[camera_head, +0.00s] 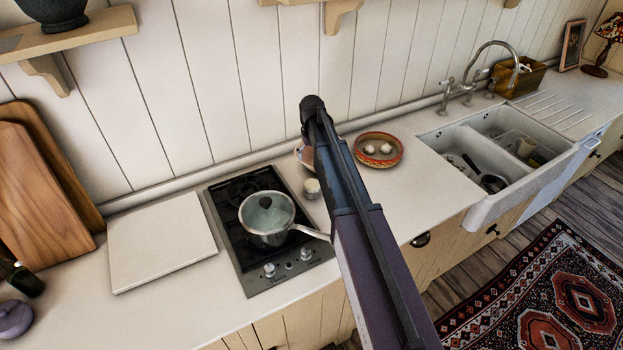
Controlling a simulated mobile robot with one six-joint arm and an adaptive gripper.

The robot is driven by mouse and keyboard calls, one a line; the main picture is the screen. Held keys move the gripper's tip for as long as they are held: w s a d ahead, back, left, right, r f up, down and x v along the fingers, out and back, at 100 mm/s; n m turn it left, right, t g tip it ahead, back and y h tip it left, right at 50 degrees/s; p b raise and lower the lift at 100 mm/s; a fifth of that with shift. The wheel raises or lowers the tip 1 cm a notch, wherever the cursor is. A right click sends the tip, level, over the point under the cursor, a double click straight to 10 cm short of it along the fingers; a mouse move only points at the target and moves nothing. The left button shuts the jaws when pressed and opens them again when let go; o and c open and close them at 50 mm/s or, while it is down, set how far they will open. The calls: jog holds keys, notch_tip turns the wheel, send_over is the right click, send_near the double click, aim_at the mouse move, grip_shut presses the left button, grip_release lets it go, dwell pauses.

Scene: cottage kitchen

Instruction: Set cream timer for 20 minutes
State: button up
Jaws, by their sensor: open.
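A small cream timer (311,188), round with a pale top, stands on the white counter just right of the hob. It is close to the left edge of my arm and is too small to read any dial setting. My arm rises from the bottom right across the middle of the picture. Its dark upper end is against the wall, above and behind the timer. I cannot make out my gripper's fingers.
A lidded pot (267,218) sits on the hob (251,280), its handle pointing right towards my arm. A patterned bowl (379,149) holds pale items. A white board (160,245) lies left. The sink (467,209) is right. Counter between bowl and sink is clear.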

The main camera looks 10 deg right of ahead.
aim_at(312, 183)
jog(key=shift+f, duration=0.2)
dwell(0.3)
notch_tip(312, 183, down, 13)
jog(key=b, duration=1.3)
jog(key=shift+s+f+b, duration=0.1)
jog(key=shift+f+b, duration=0.1)
jog(key=shift+b, duration=0.2)
jog(key=c, duration=0.9)
